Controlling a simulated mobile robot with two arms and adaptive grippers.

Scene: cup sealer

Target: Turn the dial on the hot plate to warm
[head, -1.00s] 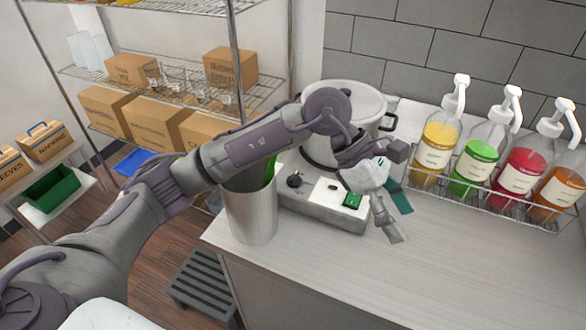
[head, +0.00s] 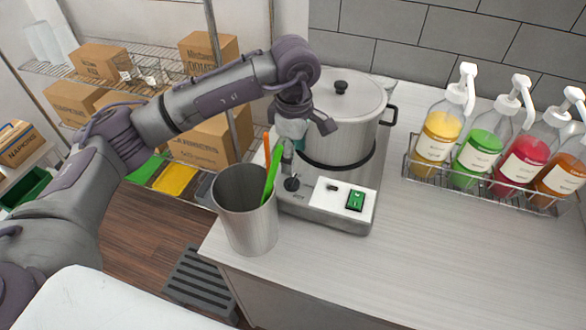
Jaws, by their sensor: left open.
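The hot plate (head: 325,217) is a grey box with a white front panel on the counter, and a large lidded pot (head: 340,135) stands on it. Its dial (head: 292,184) is a small black knob at the left of the panel. A green switch (head: 355,200) sits at the right. My left gripper (head: 287,160) is open and points down just above and behind the dial. Its fingers are partly hidden by the green utensil, and I cannot tell whether they touch the dial. The dial's setting is too small to read. My right gripper is not in view.
A metal cup (head: 243,220) with green and orange utensils stands close at the left of the hot plate, by the counter's edge. A wire rack (head: 480,187) of syrup pump bottles stands at the right. The counter (head: 430,250) in front is clear.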

